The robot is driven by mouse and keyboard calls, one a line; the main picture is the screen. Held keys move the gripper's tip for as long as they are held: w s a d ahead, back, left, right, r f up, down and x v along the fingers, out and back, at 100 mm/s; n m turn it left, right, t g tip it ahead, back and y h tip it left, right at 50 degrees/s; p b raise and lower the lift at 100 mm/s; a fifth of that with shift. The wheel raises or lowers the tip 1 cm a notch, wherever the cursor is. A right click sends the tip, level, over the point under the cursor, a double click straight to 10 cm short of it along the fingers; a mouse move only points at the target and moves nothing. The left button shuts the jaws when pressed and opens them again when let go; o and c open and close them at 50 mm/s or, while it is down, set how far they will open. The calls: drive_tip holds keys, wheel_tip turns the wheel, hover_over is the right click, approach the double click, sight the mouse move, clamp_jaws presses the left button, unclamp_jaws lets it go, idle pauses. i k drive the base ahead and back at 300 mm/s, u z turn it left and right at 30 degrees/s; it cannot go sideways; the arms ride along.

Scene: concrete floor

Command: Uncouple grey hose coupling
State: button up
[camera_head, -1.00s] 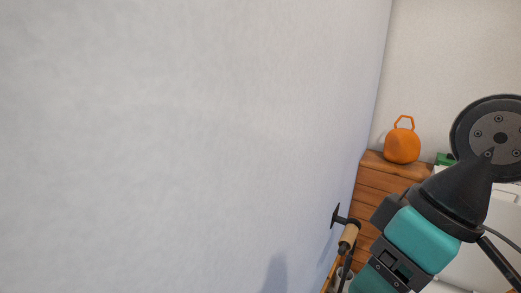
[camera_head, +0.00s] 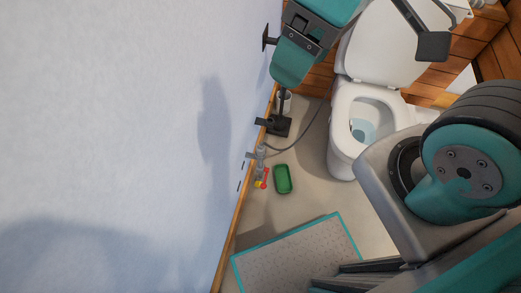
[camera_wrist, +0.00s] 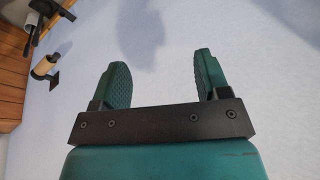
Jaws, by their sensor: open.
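In the head view, a grey fitting that looks like the hose coupling (camera_head: 260,153) sits low against the wall. A thin grey hose (camera_head: 308,132) runs from it toward the toilet. Red and yellow parts (camera_head: 262,181) show just below the fitting. Whether the coupling is joined is too small to tell. In the wrist view, my gripper (camera_wrist: 161,76) is open and empty, with its two teal, ridged fingers apart in front of the pale wall. The coupling does not show between the fingers. In the head view, my arm is above and away from the coupling.
A green tray (camera_head: 283,179) lies on the floor beside the coupling. A white toilet (camera_head: 342,133) stands to the right. A grey mat with a teal border (camera_head: 297,255) lies in front. A black wall mount (camera_head: 266,38) sticks out above. Bare floor lies between tray and mat.

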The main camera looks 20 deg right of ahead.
sight(259, 150)
drive_tip(key=z, duration=0.4)
drive_tip(key=k, duration=0.45)
drive_tip(key=z, duration=1.3)
drive_tip(key=i, duration=0.65)
drive_tip(key=u, duration=0.7)
drive_tip(key=i, duration=0.4)
drive_tip(key=u, duration=0.55)
